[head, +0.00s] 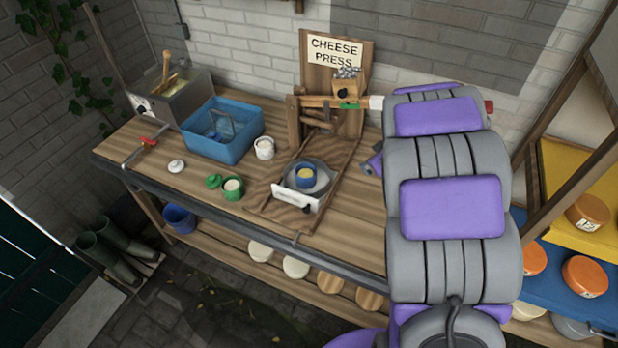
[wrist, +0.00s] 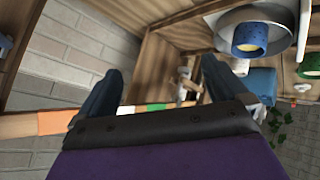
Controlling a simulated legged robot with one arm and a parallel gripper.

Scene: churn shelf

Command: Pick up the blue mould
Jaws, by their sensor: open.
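The blue mould (head: 305,181) is a small round cup with pale yellow filling. It stands on a grey round plate in the tray of the cheese press (head: 347,62).
The press lever (head: 350,105) with coloured bands runs close to my arm. A blue tub (head: 222,135), a white pot (head: 264,148) and a green pot (head: 232,188) stand left on the bench (head: 150,200). A shelf with orange cheeses (head: 588,212) is at the right.

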